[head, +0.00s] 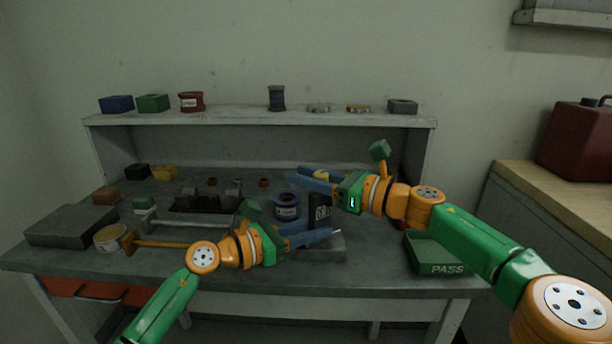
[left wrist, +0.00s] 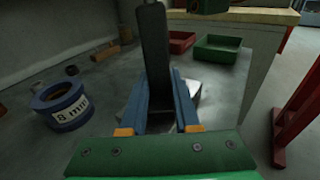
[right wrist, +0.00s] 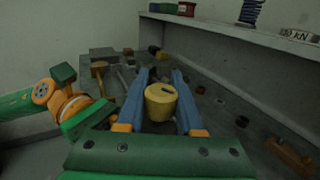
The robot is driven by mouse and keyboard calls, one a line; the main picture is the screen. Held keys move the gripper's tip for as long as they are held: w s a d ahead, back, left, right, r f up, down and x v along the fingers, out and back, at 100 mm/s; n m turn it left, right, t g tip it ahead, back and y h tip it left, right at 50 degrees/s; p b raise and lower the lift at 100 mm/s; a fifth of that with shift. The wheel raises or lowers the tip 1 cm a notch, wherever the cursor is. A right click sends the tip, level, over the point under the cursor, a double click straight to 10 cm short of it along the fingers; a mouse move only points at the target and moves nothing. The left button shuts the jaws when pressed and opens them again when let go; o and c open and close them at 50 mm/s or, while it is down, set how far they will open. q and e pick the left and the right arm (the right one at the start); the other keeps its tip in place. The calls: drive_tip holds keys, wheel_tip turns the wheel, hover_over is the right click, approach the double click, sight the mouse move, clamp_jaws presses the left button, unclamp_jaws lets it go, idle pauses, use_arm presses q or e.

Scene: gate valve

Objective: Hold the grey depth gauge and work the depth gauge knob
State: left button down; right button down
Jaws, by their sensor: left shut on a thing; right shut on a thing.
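The grey depth gauge (head: 320,209) is a dark upright slab with a white-marked face, standing above the bench. In the left wrist view its slab (left wrist: 155,45) rises between the blue fingers. My left gripper (head: 318,233) is shut on its lower part. The depth gauge knob (head: 321,175) is yellow and sits at the top of the gauge. In the right wrist view the round knob (right wrist: 161,102), with a dark slot on top, lies between the fingers. My right gripper (head: 300,174) is shut on it, above my left gripper. The gauge's lower end is hidden.
A blue ring marked 8 mm (left wrist: 60,105) lies beside the gauge. A grey metal block (head: 328,250) is under my left gripper. A green PASS tray (head: 437,256) is at the bench's right. A hammer (head: 155,243) and a tin lie left. A shelf (head: 240,114) runs behind.

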drive_tip(key=c, duration=0.5)
unclamp_jaws()
drive_tip(key=shift+c, duration=0.2)
use_arm(q)
drive_tip(key=shift+r, duration=0.1)
use_arm(e)
drive_tip(key=v, duration=1.2)
use_arm(q)
drive_tip(key=c, duration=0.6)
unclamp_jaws()
drive_tip(key=shift+o, duration=0.2)
use_arm(e)
drive_tip(key=shift+r, duration=0.1)
use_arm(q)
drive_tip(key=shift+a, duration=0.1)
